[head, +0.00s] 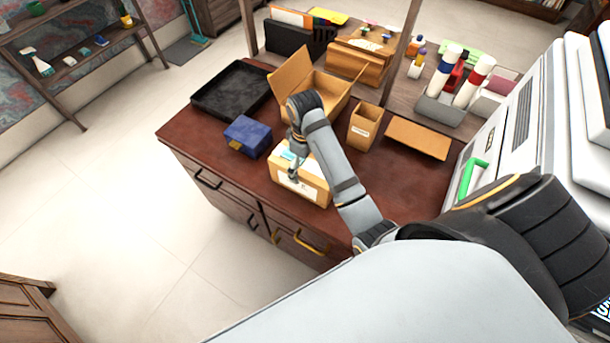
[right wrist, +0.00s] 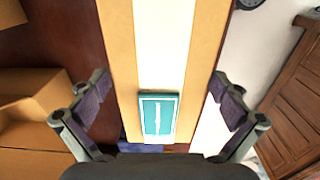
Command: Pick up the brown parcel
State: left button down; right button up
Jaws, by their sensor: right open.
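The brown parcel (head: 306,186) lies near the front edge of the dark red desk (head: 215,150), with a pale strip and a small teal label on it. My right gripper (head: 294,170) is over the parcel, pointing down, and partly hides its top. In the right wrist view, the parcel (right wrist: 121,60) runs between the two spread fingers of the right gripper (right wrist: 160,90), with gaps at both sides. The teal label (right wrist: 158,116) lies between the fingers. My left gripper is not in view.
A dark blue box (head: 247,137) stands left of the parcel, with a black tray (head: 205,102) behind it. An open carton (head: 328,92), a small open box (head: 363,130) and flat cardboard (head: 417,138) are behind. A large pale machine (head: 520,115) stands at right.

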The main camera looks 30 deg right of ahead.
jog(key=shift+c, duration=0.8)
jog(key=shift+s, duration=0.1)
jog(key=c, duration=1.5)
jog(key=shift+r, duration=0.1)
